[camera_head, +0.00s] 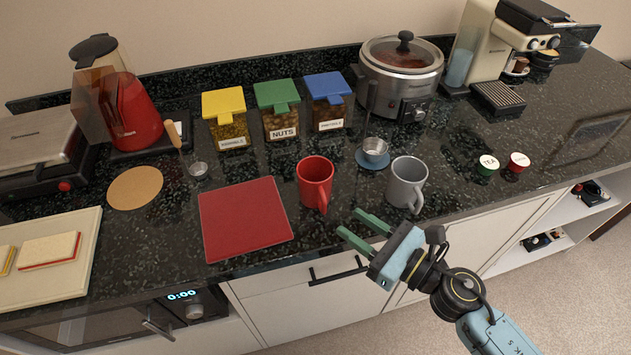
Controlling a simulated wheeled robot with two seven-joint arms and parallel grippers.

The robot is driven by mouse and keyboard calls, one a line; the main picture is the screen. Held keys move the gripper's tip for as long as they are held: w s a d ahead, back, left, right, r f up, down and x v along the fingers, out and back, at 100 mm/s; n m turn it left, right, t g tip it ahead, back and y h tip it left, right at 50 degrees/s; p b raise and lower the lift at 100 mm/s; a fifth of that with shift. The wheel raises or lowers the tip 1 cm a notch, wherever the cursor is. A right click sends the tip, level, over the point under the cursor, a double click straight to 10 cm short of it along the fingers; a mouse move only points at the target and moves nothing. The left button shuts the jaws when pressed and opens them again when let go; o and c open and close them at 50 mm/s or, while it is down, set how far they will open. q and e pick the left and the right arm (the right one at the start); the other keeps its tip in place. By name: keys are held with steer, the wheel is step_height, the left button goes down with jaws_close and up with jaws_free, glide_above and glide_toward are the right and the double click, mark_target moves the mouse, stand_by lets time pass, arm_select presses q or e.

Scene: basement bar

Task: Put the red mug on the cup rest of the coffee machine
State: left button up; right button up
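The red mug (314,183) stands upright on the dark counter near its front edge, its handle toward me. The coffee machine (483,45) is at the back right. Its slotted cup rest (497,98) sticks out in front at the base and looks empty. My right gripper (356,226) is in front of the counter edge, below and right of the red mug. Its two green fingers are apart with nothing between them, pointing up and left. It is not touching the mug. My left gripper is not in view.
A grey mug (406,184) stands just right of the red mug. A red mat (244,218) lies to the left. A ladle on a blue rest (372,160) and a slow cooker (400,79) are behind. Small tea (487,165) and red (518,162) containers stand right. Counter between cooker and containers is clear.

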mark_target(318, 190)
steer(key=shift+w+a, duration=0.4)
steer(key=shift+a, duration=0.15)
steer(key=x, duration=0.1)
steer(key=p+x, duration=0.1)
steer(key=x, duration=0.2)
steer(key=shift+w+a+r+p, duration=0.15)
steer(key=shift+w+r+p, duration=0.05)
steer(key=shift+r+p, duration=0.1)
steer(key=shift+w+a, duration=0.2)
steer(key=shift+a, duration=0.1)
jaws_close()
